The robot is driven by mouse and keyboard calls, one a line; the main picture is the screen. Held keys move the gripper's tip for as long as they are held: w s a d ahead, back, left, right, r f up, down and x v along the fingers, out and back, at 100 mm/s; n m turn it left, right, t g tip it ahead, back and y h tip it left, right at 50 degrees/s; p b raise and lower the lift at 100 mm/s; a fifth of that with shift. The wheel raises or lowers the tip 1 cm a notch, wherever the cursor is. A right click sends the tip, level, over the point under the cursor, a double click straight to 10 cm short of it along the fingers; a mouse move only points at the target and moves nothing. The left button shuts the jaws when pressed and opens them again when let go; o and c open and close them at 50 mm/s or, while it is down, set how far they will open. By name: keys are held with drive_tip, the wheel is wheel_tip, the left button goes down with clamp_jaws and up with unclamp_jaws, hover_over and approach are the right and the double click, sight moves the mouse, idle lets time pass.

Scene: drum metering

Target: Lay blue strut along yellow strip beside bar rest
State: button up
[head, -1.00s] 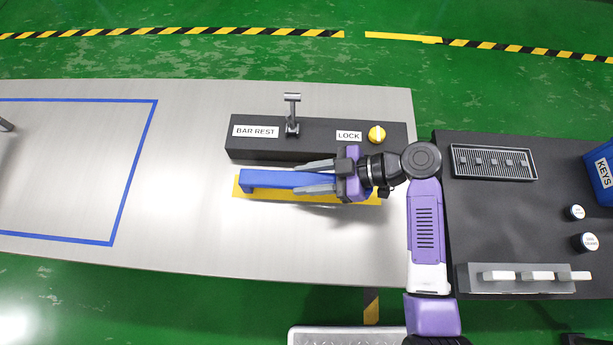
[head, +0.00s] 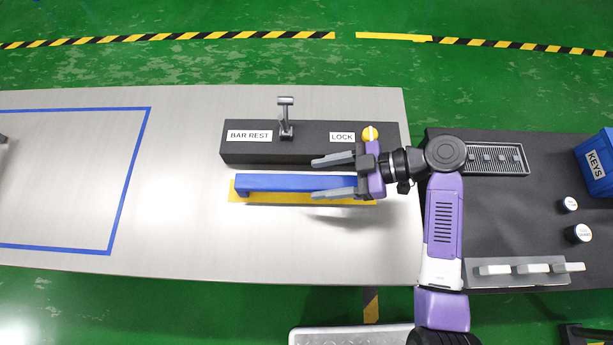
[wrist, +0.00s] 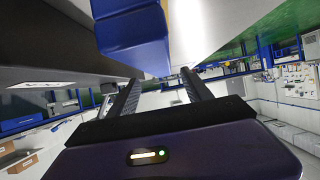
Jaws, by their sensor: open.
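The blue strut (head: 285,183) lies along the yellow strip (head: 237,196) in the head view, in front of the black bar rest block (head: 240,155) and roughly parallel to it. Yellow shows along the strut's front side. My gripper (head: 336,177) is open at the strut's right end, its fingers pointing left. One finger is towards the bar rest and the other is over the strip's front side. In the wrist view the strut's blue end (wrist: 135,42) shows beyond the open fingers. The strut's right end is partly hidden by my gripper in the head view.
To the right is a black table with a slotted tray (head: 498,160), a blue keys bin (head: 597,165) and a rack of white bars (head: 525,270).

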drive_tip(key=v, duration=0.6)
drive_tip(key=shift+d+r, duration=0.1)
drive_tip(key=shift+d, duration=0.15)
drive_tip(key=shift+d, duration=0.1)
